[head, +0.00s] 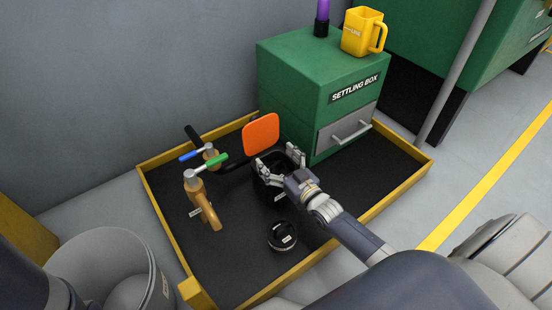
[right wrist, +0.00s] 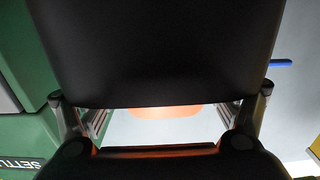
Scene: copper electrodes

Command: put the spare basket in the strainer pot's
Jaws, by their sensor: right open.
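My right gripper (head: 281,160) is open, with its fingers spread over a black pot (head: 268,190) in the tray. The pot's orange lid (head: 261,134) stands raised behind it. The gripper hides most of the pot's mouth, and I cannot tell what is inside. A short round black piece with a white label (head: 282,236) stands on the tray floor in front of the pot; it may be a basket, but its label is too small to read. In the right wrist view the open fingers (right wrist: 158,118) frame part of the orange lid (right wrist: 166,112). My left gripper is not in view.
A yellow-rimmed black tray (head: 160,210) holds brass valves with a blue handle (head: 190,155) and a green handle (head: 212,161). A green settling box (head: 290,80) stands behind, with a yellow mug (head: 361,32) and a purple-topped item (head: 322,15) on top. A grey bin (head: 105,260) is at lower left.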

